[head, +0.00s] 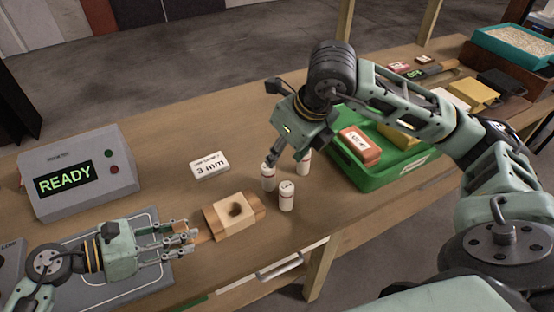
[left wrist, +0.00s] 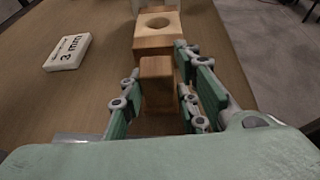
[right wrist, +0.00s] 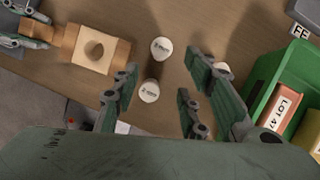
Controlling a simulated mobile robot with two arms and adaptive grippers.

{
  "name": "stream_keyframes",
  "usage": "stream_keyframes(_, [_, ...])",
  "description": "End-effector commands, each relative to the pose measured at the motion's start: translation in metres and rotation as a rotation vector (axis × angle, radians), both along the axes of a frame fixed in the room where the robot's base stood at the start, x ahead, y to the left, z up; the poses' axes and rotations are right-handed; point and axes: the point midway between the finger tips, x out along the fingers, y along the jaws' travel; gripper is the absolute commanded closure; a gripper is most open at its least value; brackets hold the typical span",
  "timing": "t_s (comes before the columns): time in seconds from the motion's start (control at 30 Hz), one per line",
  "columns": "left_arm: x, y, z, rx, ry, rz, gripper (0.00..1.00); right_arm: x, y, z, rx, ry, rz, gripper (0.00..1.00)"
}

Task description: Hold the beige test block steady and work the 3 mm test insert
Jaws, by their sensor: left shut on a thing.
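The beige test block (head: 234,212) lies on the table with a dark round hole in its top and wooden ends. My left gripper (head: 190,238) is shut on its near wooden end, which sits between the fingers in the left wrist view (left wrist: 157,82). Three white capped inserts stand upright beside the block: one at the front (head: 287,197), one on the left (head: 268,178) and one behind (head: 304,163). One insert (right wrist: 222,69) is partly hidden by a right finger.
A white card marked 3 mm (head: 210,165) lies behind the block. A grey detector box (head: 78,172) reading READY stands at the left. A green tray (head: 378,176) with coloured boxes stands right of the inserts.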

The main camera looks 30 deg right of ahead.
Motion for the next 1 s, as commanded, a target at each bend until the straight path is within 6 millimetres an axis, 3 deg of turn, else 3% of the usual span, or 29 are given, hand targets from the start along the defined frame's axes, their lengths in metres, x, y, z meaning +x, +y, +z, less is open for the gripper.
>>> stream_keyframes(0.67, [-0.002,0.001,-0.005,0.009,0.004,-0.003,1.00,0.014,-0.028,0.016,-0.008,-0.008,0.600,0.63])
stream_keyframes(1.0, [-0.002,0.001,-0.005,0.009,0.004,-0.003,1.00,0.025,-0.013,-0.031,-0.005,-0.012,0.626,0.63])
